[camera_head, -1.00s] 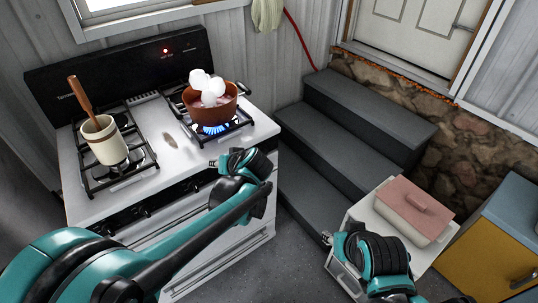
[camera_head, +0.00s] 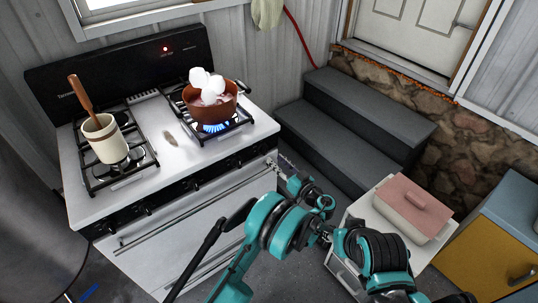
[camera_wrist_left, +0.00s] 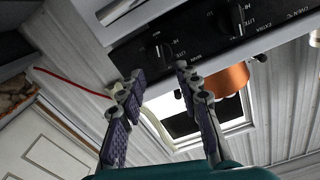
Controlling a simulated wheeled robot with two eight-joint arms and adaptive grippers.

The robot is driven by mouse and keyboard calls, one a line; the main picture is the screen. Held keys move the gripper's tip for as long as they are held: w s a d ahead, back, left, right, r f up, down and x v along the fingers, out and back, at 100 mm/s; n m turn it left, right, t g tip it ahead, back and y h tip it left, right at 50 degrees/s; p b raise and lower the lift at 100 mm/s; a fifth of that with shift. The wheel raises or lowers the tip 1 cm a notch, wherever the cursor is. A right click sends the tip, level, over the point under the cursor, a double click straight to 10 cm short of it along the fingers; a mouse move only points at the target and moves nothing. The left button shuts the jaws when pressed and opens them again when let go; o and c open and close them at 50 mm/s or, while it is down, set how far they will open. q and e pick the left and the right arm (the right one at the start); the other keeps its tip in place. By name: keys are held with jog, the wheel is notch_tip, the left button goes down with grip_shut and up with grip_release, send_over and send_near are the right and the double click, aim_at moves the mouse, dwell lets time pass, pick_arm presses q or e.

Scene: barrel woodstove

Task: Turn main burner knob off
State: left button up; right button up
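The white stove (camera_head: 190,228) has a row of black knobs on its dark front strip; one knob (camera_head: 192,186) shows near the middle. In the left wrist view a knob (camera_wrist_left: 158,46) with printed settings lies just beyond my fingers, and another (camera_wrist_left: 225,20) is farther right. A blue flame (camera_head: 216,127) burns under the brown pot (camera_head: 210,105) at the stove's right. My left gripper (camera_head: 274,160) is at the right end of the stove front. Its purple-padded fingers (camera_wrist_left: 158,85) are apart and empty, apparently clear of the knobs. My right arm is folded at lower right; its fingers are not clear.
A cream pot (camera_head: 105,140) with a wooden-handled tool stands on the left burners. Dark steps (camera_head: 345,125) rise right of the stove. A pink-lidded dish (camera_head: 415,208) sits on a small white stand. Floor in front is free.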

aim_at(264, 149)
pick_arm(q)
jog(key=b+x, duration=0.1)
jog(key=x, duration=0.4)
jog(key=shift+w+a, duration=0.2)
jog(key=shift+w, duration=0.1)
grip_shut()
